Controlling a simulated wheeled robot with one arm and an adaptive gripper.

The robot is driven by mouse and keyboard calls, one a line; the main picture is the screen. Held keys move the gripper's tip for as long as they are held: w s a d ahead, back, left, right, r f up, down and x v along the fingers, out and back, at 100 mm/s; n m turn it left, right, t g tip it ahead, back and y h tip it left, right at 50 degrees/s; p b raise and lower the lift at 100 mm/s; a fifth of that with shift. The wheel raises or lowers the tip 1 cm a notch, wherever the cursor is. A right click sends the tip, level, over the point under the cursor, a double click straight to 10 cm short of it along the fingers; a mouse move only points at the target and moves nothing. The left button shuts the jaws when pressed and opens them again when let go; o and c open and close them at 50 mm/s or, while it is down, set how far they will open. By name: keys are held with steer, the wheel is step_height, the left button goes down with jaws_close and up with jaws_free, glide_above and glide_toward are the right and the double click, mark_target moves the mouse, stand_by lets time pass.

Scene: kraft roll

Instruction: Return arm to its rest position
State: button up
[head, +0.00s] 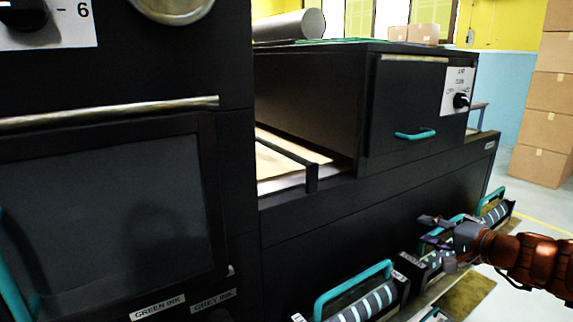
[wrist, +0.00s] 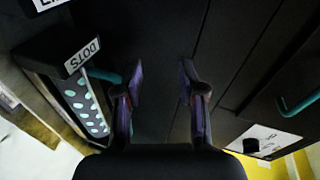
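My gripper (head: 440,240) is at the lower right of the head view, at the end of my orange-brown arm. It is in front of the dark machine's (head: 330,225) lower side, by the row of rollers. In the wrist view my gripper's two fingers (wrist: 163,85) stand apart with nothing between them. The machine's dark panel lies beyond them. No object is held.
Pattern rollers (head: 365,303) with teal handles stand along the machine's base; one labelled DOTS (wrist: 85,95) is left in the wrist view. A dark cabinet door (head: 405,105) has a teal handle and a knob. Stacked cardboard boxes (head: 545,115) stand at the right.

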steer(key=s+a+r+n+g+y+p, duration=0.1)
steer(key=s+a+r+n+g+p, duration=0.15)
steer(key=s+a+p, duration=0.4)
steer(key=s+a+r+n+g+p, duration=0.1)
steer(key=s+a+r+n+g, duration=0.2)
steer(key=a, duration=0.6)
steer(key=s+a+r+n+g+y+p, duration=0.1)
steer(key=s+a+n+g+p, duration=0.25)
steer(key=s+a, duration=0.35)
steer(key=s+r+n+g+h+p, duration=0.1)
steer(key=s+g+h+p, duration=0.1)
steer(key=s+p, duration=0.3)
steer(key=s+r+n+g+h+p, duration=0.1)
steer(key=s+r+g+h+p, duration=0.1)
steer(key=s+p, duration=0.3)
steer(key=s+g+h, duration=0.1)
steer(key=s, duration=0.3)
steer(key=shift+s+d+r, duration=0.2)
steer(key=shift+s+r, duration=0.05)
steer(key=shift+s, duration=0.05)
steer(key=shift+o, duration=0.6)
steer(key=s+d+r+g+h+p, duration=0.1)
steer(key=s+d+r+h+p, duration=0.1)
steer(key=s+d, duration=0.3)
steer(key=shift+s+d+r+h+p, duration=0.2)
steer(key=shift+s+h+p, duration=0.15)
steer(key=shift+h+p, duration=0.2)
steer(key=shift+a+f, duration=0.1)
steer(key=shift+a, duration=0.15)
